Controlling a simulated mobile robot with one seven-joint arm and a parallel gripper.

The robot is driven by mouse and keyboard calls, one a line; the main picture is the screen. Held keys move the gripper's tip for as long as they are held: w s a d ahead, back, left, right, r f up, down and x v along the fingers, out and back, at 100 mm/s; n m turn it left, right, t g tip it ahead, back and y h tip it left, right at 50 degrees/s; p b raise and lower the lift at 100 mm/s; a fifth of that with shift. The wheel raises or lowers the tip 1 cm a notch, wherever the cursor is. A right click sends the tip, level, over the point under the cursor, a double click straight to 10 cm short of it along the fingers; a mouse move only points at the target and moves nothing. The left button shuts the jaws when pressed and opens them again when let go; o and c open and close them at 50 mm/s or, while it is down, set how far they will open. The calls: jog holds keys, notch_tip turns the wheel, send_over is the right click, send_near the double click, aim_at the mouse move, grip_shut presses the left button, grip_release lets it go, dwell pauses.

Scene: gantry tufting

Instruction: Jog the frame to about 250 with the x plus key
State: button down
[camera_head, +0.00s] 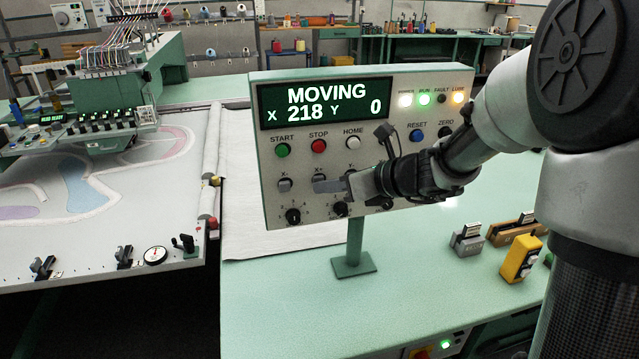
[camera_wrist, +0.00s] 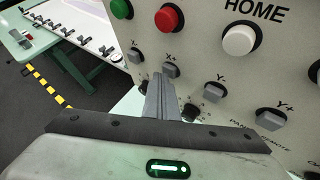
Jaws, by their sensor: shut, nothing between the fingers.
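The control panel (camera_head: 262,150) stands on a green post. Its display (camera_head: 325,103) reads MOVING, X 218, Y 0. The X+ key (camera_wrist: 171,70) is a grey key under the red button in the wrist view; in the head view my gripper mostly covers it. My gripper (camera_head: 322,186) is shut and empty, its fingertips at the X+ key. In the wrist view the fingertips (camera_wrist: 158,76) overlap that key's lower left edge; how far it is pressed I cannot tell. The frame bed (camera_head: 120,225), with patterned cloth, lies at left under the green tufting head (camera_head: 100,130).
The X- key (camera_head: 285,184) sits left of X+, the Y- key (camera_wrist: 215,90) right of it. Dark knobs (camera_head: 293,215) lie below. START (camera_head: 283,150), STOP (camera_head: 319,146) and HOME (camera_head: 353,142) are above. A yellow block (camera_head: 521,258) rests on the bench at right.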

dwell(0.5)
jog(key=shift+s+d, duration=0.25)
jog(key=shift+s, duration=0.6)
jog(key=shift+s+d+b, duration=0.1)
jog(key=shift+s+d, duration=0.15)
jog(key=shift+s, duration=0.55)
jog(key=shift+s+d+b, duration=0.1)
jog(key=shift+s+d, duration=0.1)
jog(key=shift+s, duration=0.6)
jog(key=shift+s+d+b, duration=0.1)
jog(key=shift+s+d, duration=0.15)
jog(key=shift+s, duration=0.55)
